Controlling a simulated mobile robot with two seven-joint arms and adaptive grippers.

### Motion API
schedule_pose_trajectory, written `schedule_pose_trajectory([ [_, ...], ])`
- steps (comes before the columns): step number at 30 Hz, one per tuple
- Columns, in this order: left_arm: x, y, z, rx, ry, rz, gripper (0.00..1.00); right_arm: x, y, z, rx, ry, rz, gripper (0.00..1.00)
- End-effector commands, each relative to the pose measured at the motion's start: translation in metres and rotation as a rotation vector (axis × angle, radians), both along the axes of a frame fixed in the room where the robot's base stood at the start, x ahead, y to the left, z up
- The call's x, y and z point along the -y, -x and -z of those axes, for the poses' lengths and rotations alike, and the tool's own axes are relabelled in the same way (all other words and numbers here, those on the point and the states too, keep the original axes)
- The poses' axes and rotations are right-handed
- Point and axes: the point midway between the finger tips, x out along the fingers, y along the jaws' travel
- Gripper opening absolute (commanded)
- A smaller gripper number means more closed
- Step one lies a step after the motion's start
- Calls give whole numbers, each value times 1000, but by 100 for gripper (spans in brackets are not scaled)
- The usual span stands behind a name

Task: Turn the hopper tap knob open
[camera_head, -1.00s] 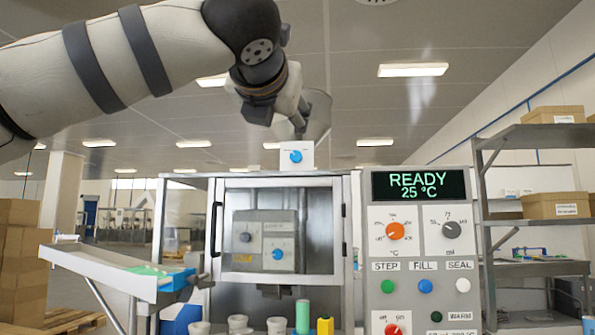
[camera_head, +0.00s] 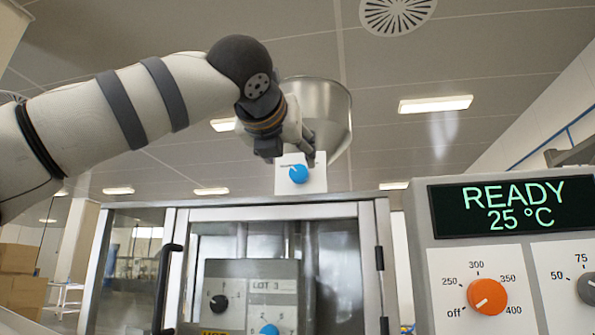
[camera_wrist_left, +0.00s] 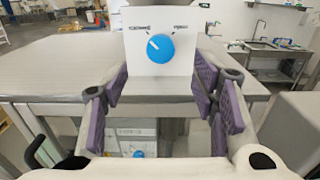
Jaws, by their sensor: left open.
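The blue hopper tap knob (camera_head: 298,174) sits on a white plate (camera_head: 317,185) below the metal hopper (camera_head: 335,100). In the left wrist view, the knob (camera_wrist_left: 160,47) faces me, its white pointer slanting to the upper left toward the left label. The lettering is too blurred to read surely. My left gripper (camera_head: 290,153) is open at the plate's upper edge in the head view. In the left wrist view its purple-padded fingers (camera_wrist_left: 161,88) stand apart on either side, with the knob centred beyond them; no contact shows. My right gripper is not in view.
Under the plate is a metal cabinet (camera_head: 290,212) with a glass door and a dark handle (camera_head: 166,285). Inside is a grey box (camera_head: 250,290) with knobs. A control panel (camera_head: 520,250) reading READY 25 °C stands at right. Cardboard boxes (camera_head: 20,275) are at far left.

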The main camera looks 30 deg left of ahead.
Motion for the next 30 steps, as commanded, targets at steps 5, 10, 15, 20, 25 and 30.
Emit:
schedule_pose_trajectory([
  [5, -10, -42, 2, -6, -3, -4, 53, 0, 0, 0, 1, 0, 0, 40],
  [10, -16, -62, 0, -2, 1, -1, 53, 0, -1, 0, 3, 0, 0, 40],
  [15, -18, -70, 1, -1, 0, -1, 53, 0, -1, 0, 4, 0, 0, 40],
  [20, -18, -70, 1, -2, 0, 0, 53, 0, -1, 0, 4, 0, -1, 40],
  [25, -18, -70, 1, -2, 0, -1, 24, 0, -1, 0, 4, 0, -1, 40],
  [30, -18, -70, 1, -2, 0, -1, 4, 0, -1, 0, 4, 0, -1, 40],
])
